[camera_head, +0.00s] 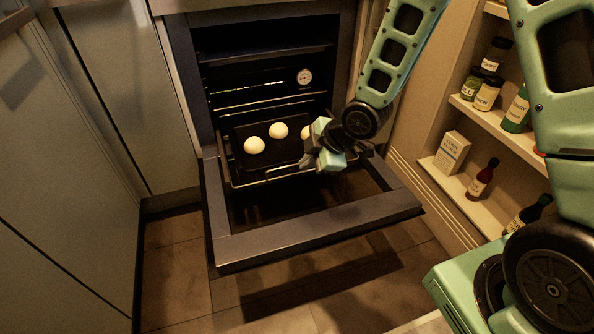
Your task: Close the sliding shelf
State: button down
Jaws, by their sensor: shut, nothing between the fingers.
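The sliding shelf (239,176) is a wire oven rack inside the open oven, drawn partly out over the lowered door. A dark tray (281,151) lies on it with white round pieces (254,145) on top; one piece at the right is partly hidden by my gripper. My gripper (309,163) is at the front right of the shelf, close to its front bar, with its fingers shut and empty. I cannot tell whether the fingers touch the bar. My arm reaches in from the upper right and hides the shelf's right side.
The oven door (320,230) is folded down flat, below the shelf. An open side cabinet (430,171) with bottles, jars and a box (451,153) stands at the right. Closed cabinet fronts (60,160) line the left. The tiled floor (175,260) in front is clear.

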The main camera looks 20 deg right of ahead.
jog(key=b+x, duration=0.4)
jog(key=x, duration=0.4)
jog(key=shift+f, duration=0.4)
jog(key=w, duration=0.1)
jog(key=w+b, duration=0.1)
jog(key=w, duration=0.1)
jog(key=shift+w+a+f, duration=0.15)
jog(key=shift+f, duration=0.25)
jog(key=shift+w+b, duration=0.35)
jog(key=shift+w, duration=0.2)
